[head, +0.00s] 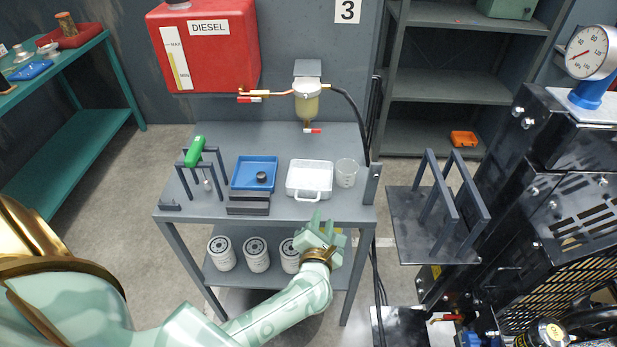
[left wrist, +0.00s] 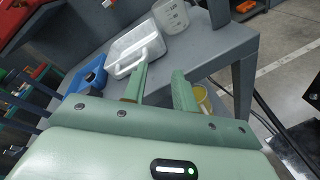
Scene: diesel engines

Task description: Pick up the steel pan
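The steel pan (head: 310,177) is a pale rectangular tray with a loop handle at its front. It sits on the grey workbench (head: 232,131), between a blue tray and a clear cup. It also shows in the left wrist view (left wrist: 124,52), with its handle toward my fingers. My left gripper (head: 319,222) is just in front of the pan, at the bench's front edge. Its two fingers are apart with nothing between them in the left wrist view (left wrist: 160,80); one fingertip appears close to the handle, and I cannot tell whether it touches. My right gripper is not in view.
The blue tray (head: 238,178) holds a small dark round part. A clear measuring cup (head: 346,172) stands right of the pan. A dark block (head: 248,204) and a rack with a green-handled tool (head: 195,151) are left. White filters (head: 256,254) stand on the lower shelf.

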